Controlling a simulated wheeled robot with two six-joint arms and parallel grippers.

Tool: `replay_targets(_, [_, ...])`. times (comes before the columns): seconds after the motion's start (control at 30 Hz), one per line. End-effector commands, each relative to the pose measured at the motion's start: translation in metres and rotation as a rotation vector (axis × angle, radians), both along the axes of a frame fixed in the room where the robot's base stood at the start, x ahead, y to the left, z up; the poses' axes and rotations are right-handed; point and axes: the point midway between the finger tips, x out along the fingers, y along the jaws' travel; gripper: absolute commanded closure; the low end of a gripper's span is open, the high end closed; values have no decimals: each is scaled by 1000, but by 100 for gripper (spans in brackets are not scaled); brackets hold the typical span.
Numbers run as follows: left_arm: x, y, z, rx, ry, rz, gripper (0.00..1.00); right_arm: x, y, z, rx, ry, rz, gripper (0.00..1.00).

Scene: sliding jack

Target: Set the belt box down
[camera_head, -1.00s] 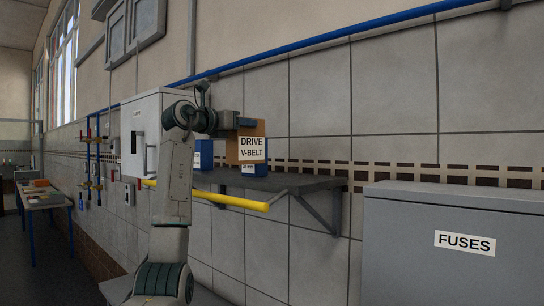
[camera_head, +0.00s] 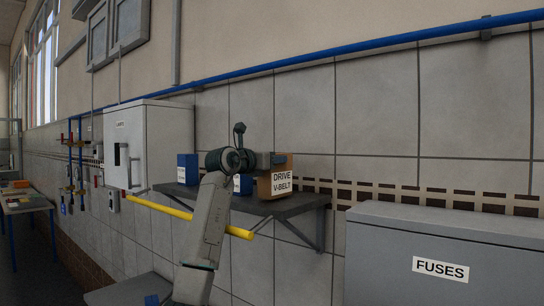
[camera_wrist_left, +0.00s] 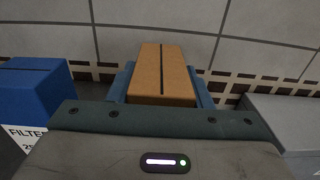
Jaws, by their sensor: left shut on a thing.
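The belt box (camera_head: 278,180) is a brown carton with a white "DRIVE V-BELT" label. It is upright at the right part of the dark wall shelf (camera_head: 308,200). Its base is at the shelf top; I cannot tell whether it fully rests there. My left gripper (camera_head: 276,160) is shut on its upper part, reaching in from the left. In the left wrist view the box (camera_wrist_left: 163,72) sits between both fingers. My right gripper is not in view.
Two blue boxes stand on the shelf, one at left (camera_head: 187,168) and one partly behind my arm (camera_head: 243,184). A filter box (camera_wrist_left: 35,90) shows in the wrist view. A yellow rail (camera_head: 160,207) runs before the shelf. A grey fuses cabinet (camera_head: 400,245) stands right.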

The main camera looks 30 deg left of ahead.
Motion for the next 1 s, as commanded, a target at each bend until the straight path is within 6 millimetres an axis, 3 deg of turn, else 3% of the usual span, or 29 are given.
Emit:
replay_targets(0.47, [-1, 0, -8, 0, -2, 0, 86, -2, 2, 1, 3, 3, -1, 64])
replay_targets(0.5, [-1, 0, -8, -1, -1, 0, 49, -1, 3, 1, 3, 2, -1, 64])
replay_targets(0.6, [-1, 0, -8, -1, -1, 0, 33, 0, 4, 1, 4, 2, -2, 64])
replay_targets(0.93, [-1, 0, -3, 0, -2, 0, 33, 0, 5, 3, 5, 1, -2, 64])
replay_targets(1.0, [-9, 1, -7, 1, -3, 1, 33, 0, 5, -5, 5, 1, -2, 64])
